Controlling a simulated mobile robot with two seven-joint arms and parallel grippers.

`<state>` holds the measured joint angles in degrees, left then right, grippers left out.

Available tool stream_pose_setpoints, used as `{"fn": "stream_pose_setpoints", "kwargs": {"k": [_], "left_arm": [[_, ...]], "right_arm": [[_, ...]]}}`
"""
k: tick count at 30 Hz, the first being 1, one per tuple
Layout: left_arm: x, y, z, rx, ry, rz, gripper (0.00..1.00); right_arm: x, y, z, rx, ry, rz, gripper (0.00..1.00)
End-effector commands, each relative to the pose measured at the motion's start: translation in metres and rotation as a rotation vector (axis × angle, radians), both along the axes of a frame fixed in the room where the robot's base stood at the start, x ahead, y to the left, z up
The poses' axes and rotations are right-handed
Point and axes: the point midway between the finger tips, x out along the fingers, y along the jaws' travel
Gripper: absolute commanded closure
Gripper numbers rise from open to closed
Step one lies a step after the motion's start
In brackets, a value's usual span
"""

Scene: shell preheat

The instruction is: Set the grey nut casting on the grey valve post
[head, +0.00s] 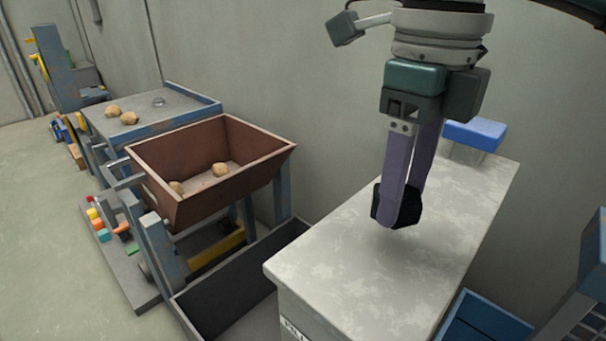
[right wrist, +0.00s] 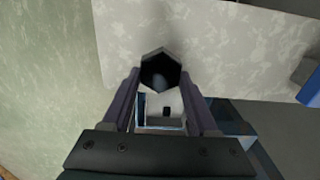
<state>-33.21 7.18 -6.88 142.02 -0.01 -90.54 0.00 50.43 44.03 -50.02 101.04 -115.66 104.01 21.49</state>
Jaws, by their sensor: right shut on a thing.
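My right gripper (head: 403,215) comes down from the top of the head view, above the pale worktop. It is shut on a dark, six-sided piece that looks like the nut casting (head: 377,205). In the right wrist view the nut casting (right wrist: 160,70) sits between the two fingertips of the right gripper (right wrist: 160,82), its six-sided outline facing the camera. It looks nearly black in shade. I cannot tell whether it touches the worktop below. I cannot make out the grey valve post in either view. My left gripper is not in view.
The pale worktop (head: 330,265) is mostly bare, with a blue block (head: 474,134) at its far end. A brown hopper (head: 165,200) with lumps stands left, before a metal table (head: 185,118) bearing more lumps and a ring. A blue crate (head: 480,322) is low at right.

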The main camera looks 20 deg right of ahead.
Motion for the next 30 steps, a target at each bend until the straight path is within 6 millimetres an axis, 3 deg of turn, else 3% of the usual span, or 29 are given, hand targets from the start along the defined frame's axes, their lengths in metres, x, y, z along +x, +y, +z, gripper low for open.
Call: {"fn": "stream_pose_setpoints", "kwargs": {"k": [12, 25, 26, 30], "left_arm": [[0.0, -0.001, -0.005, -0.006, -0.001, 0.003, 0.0], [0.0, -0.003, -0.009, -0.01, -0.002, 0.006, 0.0], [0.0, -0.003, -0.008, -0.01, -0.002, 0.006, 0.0], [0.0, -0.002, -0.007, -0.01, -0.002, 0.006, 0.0]], "right_arm": [[0.0, 0.0, -0.052, 0.001, 0.001, 0.0, 1.0], [0.0, 0.0, -0.06, 0.0, -0.001, 0.001, 1.0], [0.0, 0.0, -0.059, 0.0, -0.001, 0.001, 0.38], [0.0, 0.0, -0.059, 0.0, -0.001, 0.001, 0.22]]}}
